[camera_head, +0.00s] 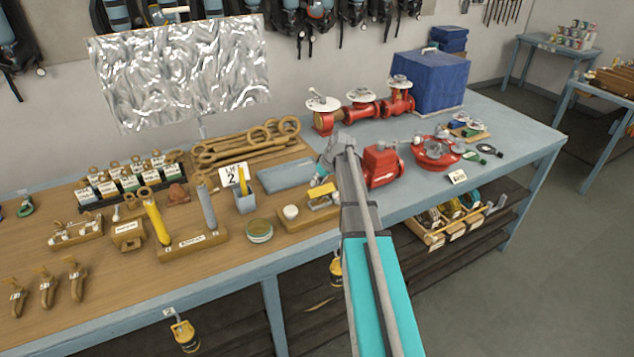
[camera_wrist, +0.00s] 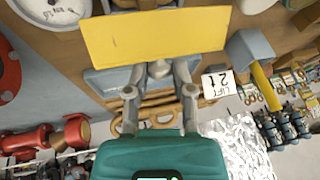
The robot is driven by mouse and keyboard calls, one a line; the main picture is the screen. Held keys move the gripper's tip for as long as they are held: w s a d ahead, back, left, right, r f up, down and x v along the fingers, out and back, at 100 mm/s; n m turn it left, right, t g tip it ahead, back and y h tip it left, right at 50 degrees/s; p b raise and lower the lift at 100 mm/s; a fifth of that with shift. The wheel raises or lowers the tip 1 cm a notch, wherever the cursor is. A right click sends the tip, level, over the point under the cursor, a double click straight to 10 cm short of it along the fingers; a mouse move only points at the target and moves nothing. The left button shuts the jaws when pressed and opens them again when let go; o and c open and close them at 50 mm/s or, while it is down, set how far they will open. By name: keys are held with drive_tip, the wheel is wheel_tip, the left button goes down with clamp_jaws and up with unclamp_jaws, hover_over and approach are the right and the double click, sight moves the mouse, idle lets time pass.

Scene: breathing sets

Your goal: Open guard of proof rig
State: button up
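What looks like the proof rig is a low tan block (camera_head: 300,222) on the workbench, with a round white dial (camera_head: 290,212) at its left. A yellow plate, probably its guard (camera_head: 322,193), lies over its right part. In the wrist view the plate (camera_wrist: 155,36) spans the upper middle, looking flat, and the dial (camera_wrist: 48,8) is at top left. My gripper (camera_head: 323,172) is close behind the plate in the head view. In the wrist view its grey fingers (camera_wrist: 160,72) bend inward just below the plate's edge. Contact and the exact finger gap are unclear.
Red valves (camera_head: 381,166) are close on the right. A crumpled silver sheet (camera_head: 180,70) stands at the back.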

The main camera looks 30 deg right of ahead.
clamp_jaws()
drive_tip(key=shift+a, duration=0.15)
drive_tip(key=shift+w, duration=0.1)
drive_tip(key=shift+w+g, duration=0.15)
drive_tip(key=shift+g, duration=0.15)
drive_tip(key=shift+w+g+p, duration=0.5)
drive_tip(key=shift+w+g, duration=0.2)
drive_tip(key=shift+g, duration=0.4)
drive_tip(key=shift+w+f+m+g+b, duration=0.2)
drive_tip(key=shift+w+g, duration=0.1)
drive_tip(key=shift+g, duration=0.55)
drive_tip(key=shift+w+f+m+g+b, duration=0.1)
drive_tip(key=shift+w+m+g, duration=0.15)
drive_tip(key=shift+g, duration=0.6)
